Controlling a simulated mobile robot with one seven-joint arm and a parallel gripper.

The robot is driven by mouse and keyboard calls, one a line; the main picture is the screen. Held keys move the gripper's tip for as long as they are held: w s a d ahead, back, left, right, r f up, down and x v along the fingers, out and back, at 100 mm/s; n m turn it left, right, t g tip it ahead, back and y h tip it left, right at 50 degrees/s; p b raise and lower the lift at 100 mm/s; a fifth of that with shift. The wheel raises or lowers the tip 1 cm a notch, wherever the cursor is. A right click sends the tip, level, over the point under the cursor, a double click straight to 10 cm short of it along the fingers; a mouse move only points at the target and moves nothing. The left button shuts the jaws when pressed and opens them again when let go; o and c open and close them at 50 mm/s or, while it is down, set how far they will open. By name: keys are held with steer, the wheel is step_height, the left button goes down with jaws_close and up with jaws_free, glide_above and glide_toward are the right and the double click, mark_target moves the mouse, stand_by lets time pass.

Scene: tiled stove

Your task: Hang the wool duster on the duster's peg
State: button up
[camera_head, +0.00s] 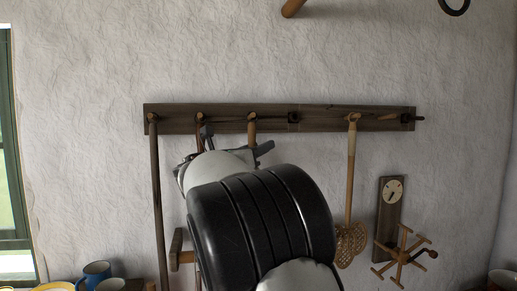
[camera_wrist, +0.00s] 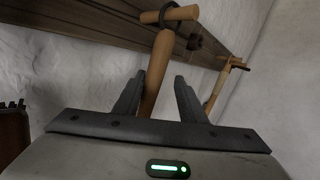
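A wooden handle, likely the wool duster's (camera_wrist: 158,62), hangs down from a wooden peg (camera_wrist: 152,16) in the wrist view. A dark loop (camera_wrist: 180,13) circles this peg at the top of the handle. The handle's top also shows in the head view (camera_head: 252,131); its lower part and any wool head are hidden behind my arm. My gripper (camera_wrist: 160,82) is open, with one finger on each side of the handle. A gap shows between the handle and the right finger.
The dark wooden rail (camera_head: 325,112) carries several pegs. A long pole (camera_head: 157,200) hangs at its left end, a woven beater (camera_head: 352,170) to the right. A dial board (camera_head: 390,215) and a spoked wooden object (camera_head: 403,257) are lower right. Blue mugs (camera_head: 96,271) stand lower left.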

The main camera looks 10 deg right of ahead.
steer(key=shift+s+a+f, duration=0.2)
steer(key=shift+s+a, duration=0.1)
steer(key=shift+a, duration=0.1)
steer(key=b+v, duration=0.3)
steer(key=v, duration=1.3)
steer(key=s+d+f+m+g+y, duration=0.4)
steer(key=s+d+f+m+g, duration=0.3)
steer(key=s+d+f+m, duration=0.7)
steer(key=s+a+f+m+y, duration=0.2)
steer(key=s+f+m+y, duration=0.2)
steer(key=s, duration=0.5)
steer(key=s+a+f+m+g+y+p, duration=0.1)
steer(key=s+a+f+m+y, duration=0.1)
steer(key=s+f+m+y, duration=0.3)
steer(key=s+f+m, duration=0.3)
steer(key=m, duration=0.2)
steer(key=shift+s+a+m+y, duration=0.15)
steer(key=shift+s+m+y, duration=0.15)
steer(key=shift+s+m, duration=0.1)
